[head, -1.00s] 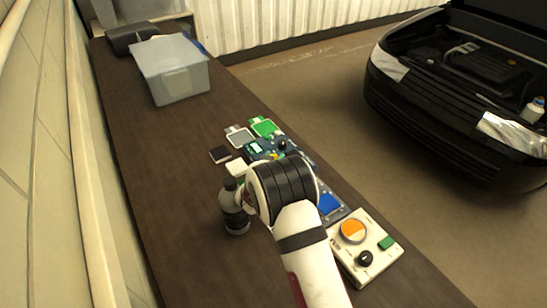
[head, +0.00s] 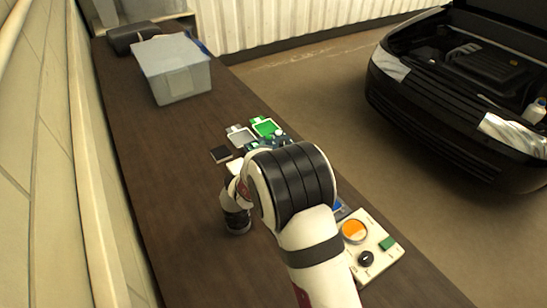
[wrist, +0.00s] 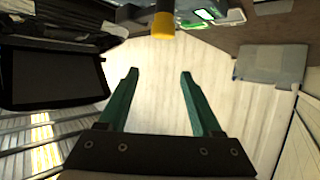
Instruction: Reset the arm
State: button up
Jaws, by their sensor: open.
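My gripper (wrist: 160,75) shows in the wrist view as two green fingers, spread apart with nothing between them. A pale surface lies beyond the fingertips. In the head view my white arm with its black ribbed joint covers the front middle of the workbench (head: 165,180), and the gripper itself is hidden behind it. A yellow-ended dark object (wrist: 163,26) is at the top of the wrist view, beyond and apart from the fingertips; I cannot tell what it is.
A translucent bin (head: 180,85) is farther back. A black car (head: 450,120) is at the right. The bench's left side is clear.

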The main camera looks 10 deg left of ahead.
jog(key=shift+r, duration=1.1)
